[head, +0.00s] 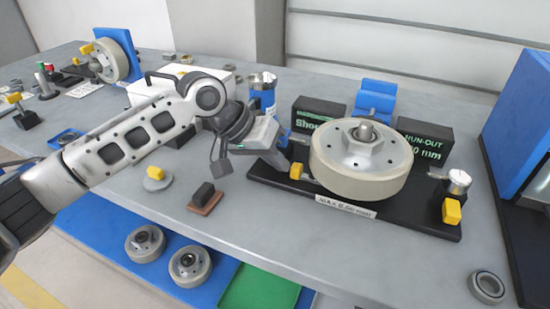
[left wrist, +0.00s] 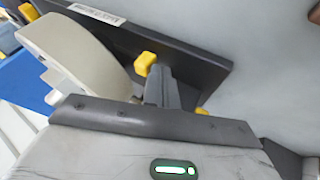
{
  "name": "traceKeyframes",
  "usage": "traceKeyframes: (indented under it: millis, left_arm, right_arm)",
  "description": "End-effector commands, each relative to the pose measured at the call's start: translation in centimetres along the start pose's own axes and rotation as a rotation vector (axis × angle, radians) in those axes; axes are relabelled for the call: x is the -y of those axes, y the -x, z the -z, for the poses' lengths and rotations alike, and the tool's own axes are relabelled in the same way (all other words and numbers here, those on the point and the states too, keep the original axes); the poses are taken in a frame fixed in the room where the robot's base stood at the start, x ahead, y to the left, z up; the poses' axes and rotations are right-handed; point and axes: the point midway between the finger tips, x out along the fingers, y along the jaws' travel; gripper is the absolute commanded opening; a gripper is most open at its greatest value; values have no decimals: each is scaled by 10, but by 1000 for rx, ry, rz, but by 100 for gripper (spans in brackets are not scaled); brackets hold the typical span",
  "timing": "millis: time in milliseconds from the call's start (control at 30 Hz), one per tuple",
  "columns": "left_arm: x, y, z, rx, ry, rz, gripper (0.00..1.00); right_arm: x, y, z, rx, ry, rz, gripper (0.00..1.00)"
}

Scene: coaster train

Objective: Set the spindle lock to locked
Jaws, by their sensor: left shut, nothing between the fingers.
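A black fixture base (head: 400,213) carries a large pale wheel (head: 350,180) on a hub with a hex nut and a spindle. A yellow-tipped handle (head: 296,171) is at the base's left end, and another yellow knob (head: 452,211) is at its right end under a silver cylinder. I cannot tell which is the spindle lock or how it is set. My left gripper (head: 286,157) is shut and empty, close by the left yellow handle. In the left wrist view its fingers (left wrist: 161,86) are beside a yellow block (left wrist: 146,62); contact is unclear. My right gripper is out of view.
Dark sign blocks (head: 318,112) and a blue stand (head: 376,98) are behind the wheel. A blue panel (head: 518,110) bounds the right. A brown-based block (head: 205,198) and a grey ring (head: 487,287) lie on the table. The table front between them is clear.

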Motion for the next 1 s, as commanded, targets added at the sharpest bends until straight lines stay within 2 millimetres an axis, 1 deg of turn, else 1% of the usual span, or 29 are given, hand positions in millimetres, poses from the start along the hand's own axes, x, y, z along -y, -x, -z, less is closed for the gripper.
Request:
traceKeyframes:
  millis: [133,233,400,667,767,833,967,1000]
  left_arm:
    - [-10,0,2,2,0,-4,0]
    - [-18,-4,2,3,1,-4,0]
    - [-19,-10,0,0,1,-2,0]
    - [-18,-8,0,0,1,-1,0]
    - [-18,-1,1,-2,0,-1,0]
    - [-18,9,1,-2,0,1,0]
    - [-18,37,1,-5,-1,0,0]
    - [-18,47,1,-4,0,2,0]
  right_arm:
    - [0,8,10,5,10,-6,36]
    - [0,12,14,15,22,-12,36]
    - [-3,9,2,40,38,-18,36]
    - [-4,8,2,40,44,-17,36]
    - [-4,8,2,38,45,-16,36]
    - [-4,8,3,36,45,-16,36]
    - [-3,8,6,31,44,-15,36]
    - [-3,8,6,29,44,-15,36]
